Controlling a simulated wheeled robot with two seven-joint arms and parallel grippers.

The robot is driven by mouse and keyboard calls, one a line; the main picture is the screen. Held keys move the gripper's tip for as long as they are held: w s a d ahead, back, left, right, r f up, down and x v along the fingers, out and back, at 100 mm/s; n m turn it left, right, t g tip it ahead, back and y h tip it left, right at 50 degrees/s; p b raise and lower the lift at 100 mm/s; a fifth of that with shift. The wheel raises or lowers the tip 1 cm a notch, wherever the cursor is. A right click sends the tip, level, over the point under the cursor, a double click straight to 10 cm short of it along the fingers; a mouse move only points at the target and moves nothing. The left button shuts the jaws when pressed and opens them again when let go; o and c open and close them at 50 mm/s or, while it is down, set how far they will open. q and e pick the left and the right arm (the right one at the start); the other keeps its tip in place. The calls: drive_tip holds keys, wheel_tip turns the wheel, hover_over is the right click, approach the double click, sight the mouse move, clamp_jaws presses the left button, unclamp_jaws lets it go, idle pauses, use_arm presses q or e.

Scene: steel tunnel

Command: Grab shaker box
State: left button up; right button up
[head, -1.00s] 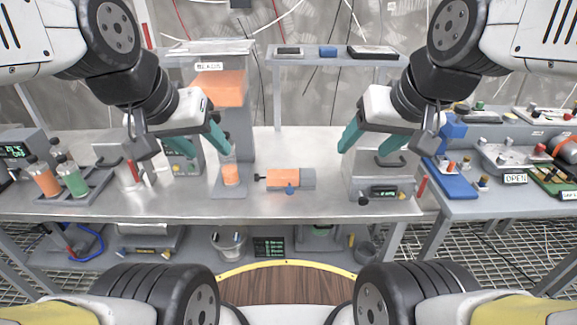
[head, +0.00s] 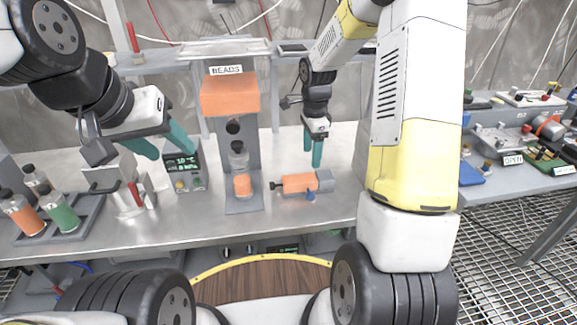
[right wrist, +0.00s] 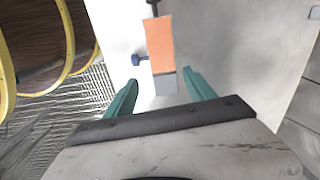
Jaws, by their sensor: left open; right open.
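An orange body with a grey end block, a blue knob and a dark tip (head: 298,183) lies on the steel table right of the bead dispenser. It also shows in the right wrist view (right wrist: 160,45), ahead of and between my right fingertips. My right gripper (head: 312,158) is open, pointing down, above and behind its grey end; I see no contact. My left gripper (head: 174,156) is open and empty above the table, near a small box with a green display (head: 184,166). No box is labelled shaker; the handled grey box seen earlier is hidden by my right arm.
A rack (head: 83,225) with orange and green bottles is at the left. A second table (head: 520,190) with panels stands at the right.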

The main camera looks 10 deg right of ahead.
sight(308, 176)
drive_tip(key=shift+m, duration=0.4)
drive_tip(key=f, duration=0.6)
drive_tip(key=w+f, duration=0.1)
drive_tip(key=f, duration=0.2)
drive_tip(key=shift+a+f, duration=0.25)
drive_tip(key=shift+f, duration=0.15)
clamp_jaws()
